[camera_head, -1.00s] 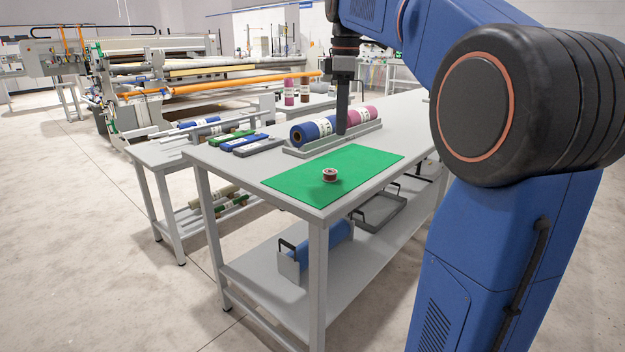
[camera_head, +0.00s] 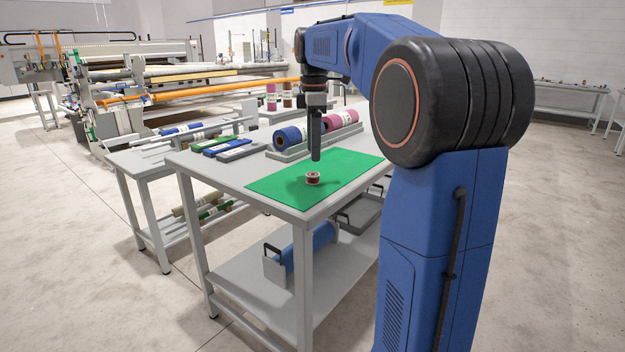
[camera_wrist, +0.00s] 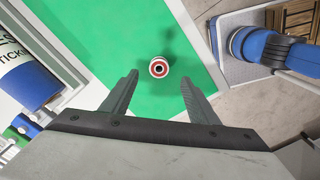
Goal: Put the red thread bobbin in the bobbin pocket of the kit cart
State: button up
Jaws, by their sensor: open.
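The red thread bobbin (camera_head: 313,178) stands on the green mat (camera_head: 275,188) near the front part of the table. My gripper (camera_head: 316,158) hangs pointing down just above and behind the bobbin in the head view. In the wrist view the bobbin (camera_wrist: 158,67) shows from above, red with a pale rim, ahead of the fingertips and between their lines. My gripper (camera_wrist: 158,82) is open there with nothing between its fingers. I cannot make out the kit cart or its bobbin pocket for sure in either view.
Blue and pink fabric rolls lie in a grey tray (camera_head: 272,152) behind the mat. Several flat green, blue and grey items (camera_head: 238,150) lie left of it. The lower shelf (camera_head: 245,277) holds a blue roll (camera_head: 305,245). Open floor lies left and right.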

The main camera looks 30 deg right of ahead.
aim_at(313, 174)
jog(key=shift+w+f, duration=0.1)
jog(key=shift+f, duration=3.7)
jog(key=c, duration=1.2)
notch_tip(313, 174, up, 10)
